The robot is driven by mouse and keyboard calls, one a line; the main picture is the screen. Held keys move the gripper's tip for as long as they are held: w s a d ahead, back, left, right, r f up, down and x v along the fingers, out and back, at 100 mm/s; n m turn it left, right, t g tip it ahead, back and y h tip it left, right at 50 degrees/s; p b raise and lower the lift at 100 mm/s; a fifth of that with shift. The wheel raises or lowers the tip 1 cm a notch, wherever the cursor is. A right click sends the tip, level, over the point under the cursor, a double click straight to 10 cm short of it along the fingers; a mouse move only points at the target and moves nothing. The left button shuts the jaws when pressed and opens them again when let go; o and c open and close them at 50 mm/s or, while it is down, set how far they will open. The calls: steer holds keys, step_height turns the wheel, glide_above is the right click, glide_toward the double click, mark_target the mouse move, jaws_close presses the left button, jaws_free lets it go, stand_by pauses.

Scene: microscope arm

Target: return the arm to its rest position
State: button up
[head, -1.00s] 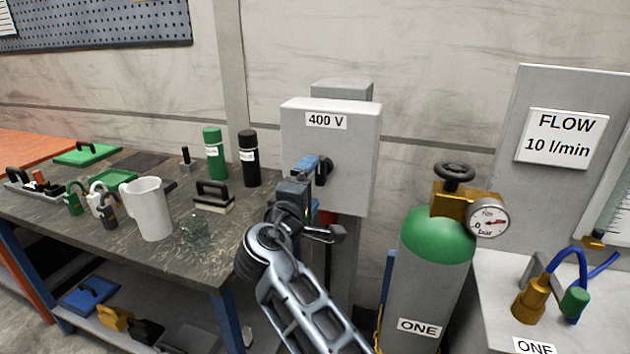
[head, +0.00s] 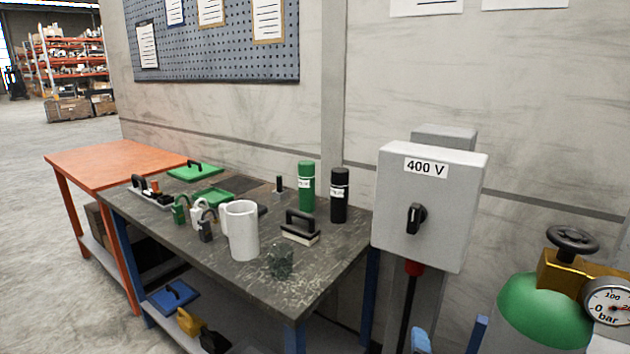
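My arm is almost wholly out of the head view. A small light-blue piece at the bottom edge, below the grey 400 V switch box (head: 450,190), looks like the tip of my gripper (head: 420,342). Its fingers cannot be made out, so I cannot tell whether it is open or shut. It is apart from the black rotary handle (head: 416,218) on the box's front. That handle stands close to upright, and nothing touches it.
A dark workbench (head: 265,265) on the left carries a white mug (head: 242,232), a glass beaker (head: 281,262), padlocks and two bottles. A green-topped gas cylinder (head: 540,315) with a gauge stands at the lower right. An orange table (head: 115,157) is farther left.

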steer(key=s+d+f+m+y, duration=0.1)
steer(key=s+f+m+y, duration=0.15)
steer(key=s, duration=1.05)
steer(key=s+f+m+y, duration=0.2)
steer(key=s+f, duration=0.1)
steer(key=s, duration=0.9)
steer(key=s+d+r+m, duration=0.1)
steer(key=s+r+m, duration=0.2)
steer(key=s+r, duration=0.4)
steer(key=s+d+r+m, duration=0.2)
steer(key=s+r, duration=0.4)
steer(key=s, duration=0.4)
steer(key=shift+s+d+r+m+t, duration=0.15)
steer(key=shift+d+r+m+t, duration=0.1)
steer(key=shift+r+m+t, duration=0.25)
steer(key=shift+s+d+r+m, duration=0.1)
steer(key=shift+s+r+m, duration=0.1)
steer(key=shift+r+m, duration=0.05)
steer(key=shift+c, duration=0.2)
